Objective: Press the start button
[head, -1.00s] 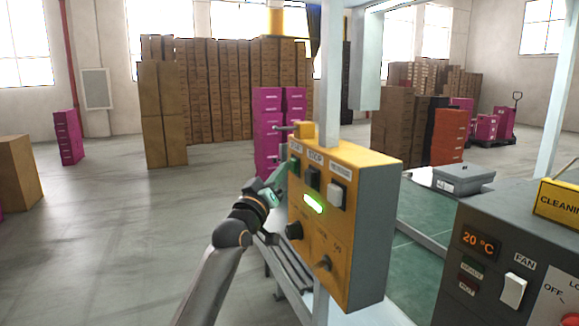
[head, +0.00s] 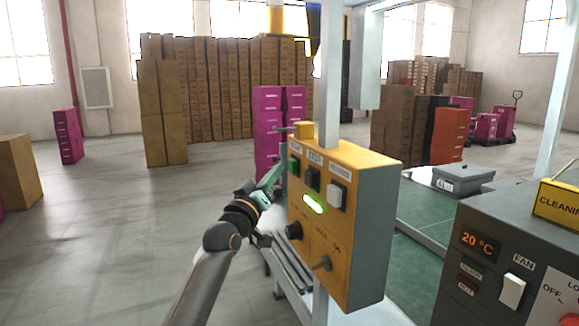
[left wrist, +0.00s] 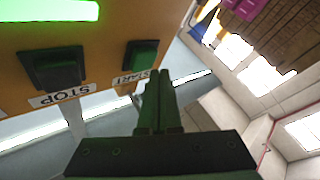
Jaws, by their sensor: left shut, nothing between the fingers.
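The yellow control box (head: 345,225) stands on a post in the middle of the head view. In the wrist view the fingertips (left wrist: 158,74) overlap the START label's edge; contact cannot be told. My right gripper is out of view.
A glowing green light (head: 313,204), a black knob (head: 294,230) and a lever (head: 322,263) are on the same face. A grey panel (head: 480,290) with a fan switch stands at the right. Open floor (head: 110,230) lies to the left.

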